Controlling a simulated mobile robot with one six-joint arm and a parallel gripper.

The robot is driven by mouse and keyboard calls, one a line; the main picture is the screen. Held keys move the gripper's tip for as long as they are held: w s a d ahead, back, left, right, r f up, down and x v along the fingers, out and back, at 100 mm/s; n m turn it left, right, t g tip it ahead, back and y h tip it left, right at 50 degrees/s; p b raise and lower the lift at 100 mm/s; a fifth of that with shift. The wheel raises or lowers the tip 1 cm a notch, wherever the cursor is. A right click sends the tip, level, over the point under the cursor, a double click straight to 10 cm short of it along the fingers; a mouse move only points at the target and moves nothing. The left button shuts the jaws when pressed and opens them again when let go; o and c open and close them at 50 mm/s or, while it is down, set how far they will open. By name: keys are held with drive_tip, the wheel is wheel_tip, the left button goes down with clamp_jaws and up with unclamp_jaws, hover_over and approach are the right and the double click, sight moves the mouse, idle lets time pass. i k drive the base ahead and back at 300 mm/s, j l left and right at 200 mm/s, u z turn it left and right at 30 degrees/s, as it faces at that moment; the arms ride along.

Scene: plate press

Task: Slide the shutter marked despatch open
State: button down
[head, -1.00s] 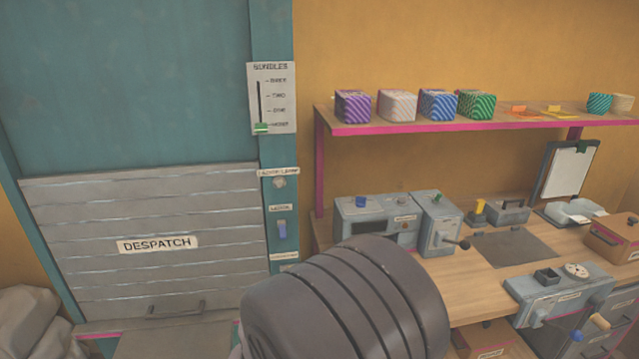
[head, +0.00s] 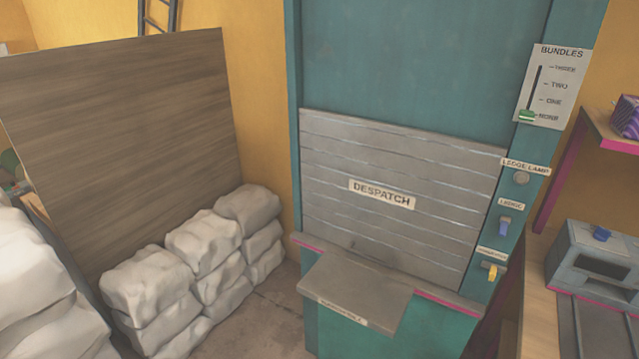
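The grey slatted shutter (head: 390,160) bears a pale label (head: 381,194) reading DESPATCH. It is down, filling the lower part of a teal frame (head: 292,150), with its lower edge close to the ledge. A small dark mark, perhaps the handle, shows low on the shutter, but I cannot make it out clearly. A grey ledge (head: 355,290) juts out in front of the shutter; the label on its front edge is too small to read. My gripper is not in view.
On the right post are a BUNDLES slider (head: 527,116) at its lowest mark, a ledge lamp (head: 521,178), a blue switch (head: 504,227) and a yellow switch (head: 492,271). White sacks (head: 200,240) and a wooden panel (head: 120,140) stand left. A workbench (head: 538,310) stands right.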

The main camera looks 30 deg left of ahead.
sight(417, 202)
drive_tip(key=i+u, duration=0.1)
drive_tip(key=u, duration=0.7)
drive_tip(key=i+l, duration=0.4)
drive_tip(key=l, duration=0.15)
drive_tip(key=i+l, duration=0.4)
drive_tip(key=l+u, duration=0.05)
drive_tip(key=l, duration=0.05)
